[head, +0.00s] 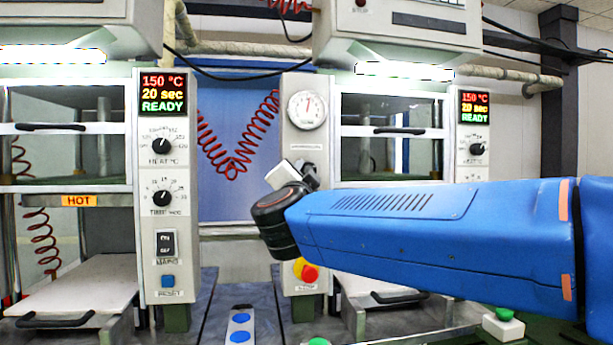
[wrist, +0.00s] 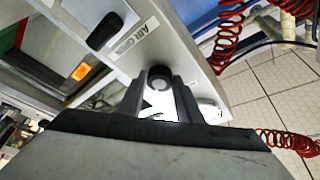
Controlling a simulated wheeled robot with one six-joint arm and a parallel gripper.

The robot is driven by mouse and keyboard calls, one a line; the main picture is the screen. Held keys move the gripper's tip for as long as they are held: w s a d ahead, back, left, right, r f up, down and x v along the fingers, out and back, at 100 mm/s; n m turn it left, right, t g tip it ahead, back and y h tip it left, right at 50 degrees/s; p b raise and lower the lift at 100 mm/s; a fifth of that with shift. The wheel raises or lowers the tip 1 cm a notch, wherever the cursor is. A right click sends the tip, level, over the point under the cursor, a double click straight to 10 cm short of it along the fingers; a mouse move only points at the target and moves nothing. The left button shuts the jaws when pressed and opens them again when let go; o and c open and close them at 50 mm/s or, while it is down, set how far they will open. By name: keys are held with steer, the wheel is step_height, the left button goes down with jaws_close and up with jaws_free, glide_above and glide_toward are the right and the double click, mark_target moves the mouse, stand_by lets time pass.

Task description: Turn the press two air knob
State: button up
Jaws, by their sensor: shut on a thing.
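The air knob (wrist: 160,72) is a dark round knob on the pale panel of the press two column (head: 305,138). In the wrist view it sits between my fingertips, and my gripper (wrist: 166,82) is shut on it. A label reading "AIR OPEN" (wrist: 134,40) is beside it on the panel. In the head view my gripper (head: 308,176) reaches the column below the round pressure gauge (head: 307,109). There the gripper and wrist hide the knob, so its angle cannot be told.
A red emergency button (head: 309,273) is just below my wrist. A coiled red hose (head: 235,160) hangs left of the column. The left press has a "HOT" sign (head: 79,201) and a control panel (head: 163,220). Another black fitting (wrist: 104,31) is near the knob.

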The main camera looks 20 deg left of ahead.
steer(key=shift+m, duration=0.6)
steer(key=o, duration=1)
steer(key=shift+o, duration=0.2)
steer(key=shift+s, duration=0.15)
steer(key=v, duration=1.7)
steer(key=shift+r, duration=0.15)
steer(key=shift+s, duration=0.1)
